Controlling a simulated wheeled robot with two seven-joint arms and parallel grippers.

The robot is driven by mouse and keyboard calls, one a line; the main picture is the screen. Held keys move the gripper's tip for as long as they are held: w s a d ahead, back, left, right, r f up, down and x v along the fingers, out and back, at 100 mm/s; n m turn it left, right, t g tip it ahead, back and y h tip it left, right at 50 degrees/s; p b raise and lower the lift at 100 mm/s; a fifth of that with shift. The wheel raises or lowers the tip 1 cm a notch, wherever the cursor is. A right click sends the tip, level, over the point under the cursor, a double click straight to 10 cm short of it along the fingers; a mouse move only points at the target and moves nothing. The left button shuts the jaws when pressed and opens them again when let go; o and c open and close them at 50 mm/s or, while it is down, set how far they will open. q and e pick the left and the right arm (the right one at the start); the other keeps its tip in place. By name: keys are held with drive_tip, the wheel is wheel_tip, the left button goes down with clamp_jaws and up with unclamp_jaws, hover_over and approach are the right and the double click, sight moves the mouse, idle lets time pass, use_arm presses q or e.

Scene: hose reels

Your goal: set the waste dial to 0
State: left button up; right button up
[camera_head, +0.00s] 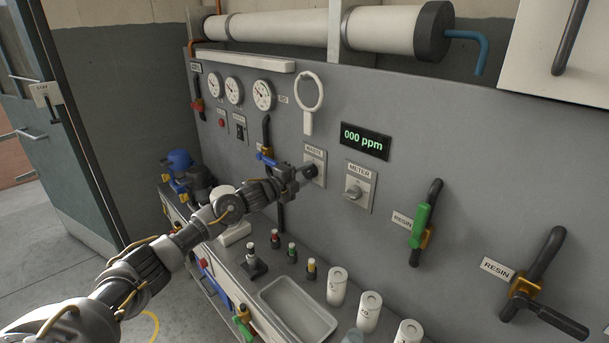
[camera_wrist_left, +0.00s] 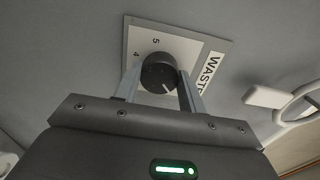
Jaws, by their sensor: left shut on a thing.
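The waste dial is a dark round knob (camera_wrist_left: 158,74) on a pale plate (camera_wrist_left: 196,46) labelled WASTE. In the head view the waste plate (camera_head: 319,157) is on the grey panel, left of the METER plate. My left gripper (camera_head: 300,172) reaches it from the left. Its two fingers (camera_wrist_left: 160,90) are shut on the knob, one on each side. The other numbers are hidden or out of view. My right gripper is not in view.
A display (camera_head: 365,140) reads 000 ppm above the METER dial (camera_head: 354,188). A white ring handle (camera_head: 308,97) is above the waste plate. A green-handled valve (camera_head: 420,221) is to the right. Below are a shallow tray (camera_head: 266,298) and several white canisters (camera_head: 337,286) on the counter.

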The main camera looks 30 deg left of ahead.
use_arm(q)
drive_tip(key=n+p, duration=0.1)
drive_tip(key=n, duration=0.3)
drive_tip(key=shift+n, duration=0.3)
drive_tip(key=shift+n+p, duration=0.6)
drive_tip(key=shift+n, duration=1.6)
drive_tip(key=o, duration=1)
drive_tip(key=shift+c, duration=0.2)
drive_tip(key=b+v, duration=0.3)
drive_tip(key=v, duration=0.7)
drive_tip(key=shift+s+a, duration=0.2)
drive_tip(key=shift+s, duration=0.15)
